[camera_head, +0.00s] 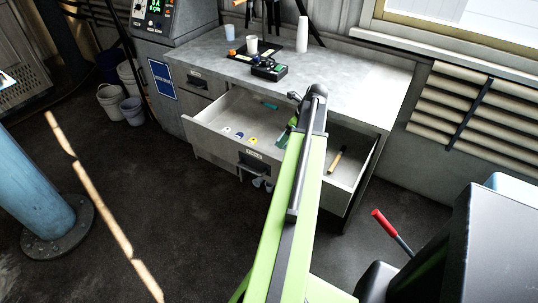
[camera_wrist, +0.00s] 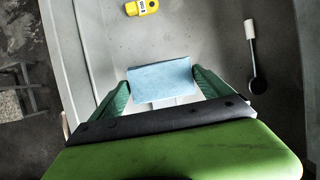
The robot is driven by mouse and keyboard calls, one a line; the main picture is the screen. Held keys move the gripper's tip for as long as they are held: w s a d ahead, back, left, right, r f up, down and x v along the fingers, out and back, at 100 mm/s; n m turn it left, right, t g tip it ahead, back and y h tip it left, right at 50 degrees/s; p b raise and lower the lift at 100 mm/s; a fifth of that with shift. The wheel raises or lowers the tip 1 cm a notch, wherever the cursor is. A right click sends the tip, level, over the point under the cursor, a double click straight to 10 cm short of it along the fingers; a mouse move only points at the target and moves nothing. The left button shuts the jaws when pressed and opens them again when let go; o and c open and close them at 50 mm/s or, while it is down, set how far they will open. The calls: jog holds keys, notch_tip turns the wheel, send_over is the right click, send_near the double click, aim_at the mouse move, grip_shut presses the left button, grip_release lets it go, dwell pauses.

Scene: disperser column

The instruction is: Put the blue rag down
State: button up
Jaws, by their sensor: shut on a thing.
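The blue rag (camera_wrist: 160,88) is a light blue flat piece in the wrist view, between the two green fingers of my gripper (camera_wrist: 161,83). The gripper is shut on it. Below the rag is a pale grey surface that looks like the inside of an open drawer. I cannot tell whether the rag touches it. In the head view my arm reaches to the desk's open drawers and hides the rag.
A wide drawer (camera_head: 233,110) stands open with several small items in it. A right drawer (camera_head: 350,158) holds a wooden-handled tool (camera_head: 335,159). The wrist view shows a yellow item (camera_wrist: 141,7) and a white-handled black tool (camera_wrist: 251,50). The desk top (camera_head: 350,90) has bare room at right.

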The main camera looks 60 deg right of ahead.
jog(key=w+f+b, duration=0.1)
jog(key=w, duration=0.1)
jog(key=w+f+b, duration=0.1)
jog(key=w+f, duration=0.1)
jog(key=w, duration=0.1)
jog(key=w+a+f+b, duration=0.1)
jog(key=w+f, duration=0.1)
jog(key=shift+w, duration=0.15)
jog(key=shift+w+r, duration=0.1)
jog(key=shift+w, duration=0.05)
notch_tip(320, 180, down, 4)
jog(key=b, duration=0.5)
jog(key=shift+f, duration=0.2)
jog(key=shift+r+p, duration=0.25)
jog(key=shift+p, duration=0.05)
jog(key=shift+f, duration=0.2)
jog(key=o, duration=0.9)
